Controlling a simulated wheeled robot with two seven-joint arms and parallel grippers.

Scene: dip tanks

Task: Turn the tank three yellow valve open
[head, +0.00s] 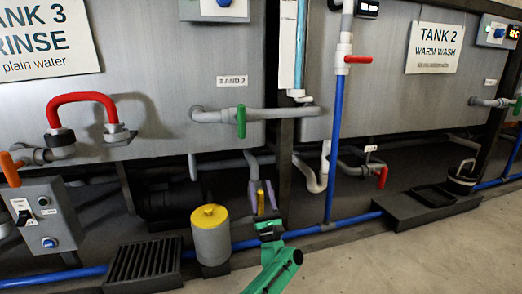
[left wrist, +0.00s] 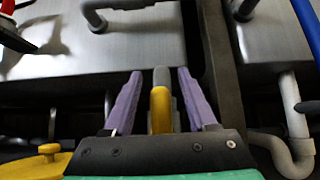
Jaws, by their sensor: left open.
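The yellow valve handle (left wrist: 160,108) stands on a grey pipe below the tank fronts. It lies between the two purple fingers of my left gripper (left wrist: 154,95) in the left wrist view, with gaps visible on both sides. In the head view my left gripper (head: 263,196) reaches low to the pipe, and the yellow handle (head: 260,201) shows as a small strip between its fingers. The gripper is open around the handle. The TANK 3 sign (head: 45,38) is on the panel at the upper left. My right gripper is out of view.
A grey canister with a yellow cap (head: 211,240) stands just left of my left gripper. A green valve handle (head: 241,121) is above. A dark post (head: 285,165) and a blue floor pipe (head: 310,230) are close by. A black grate (head: 145,262) lies at the lower left.

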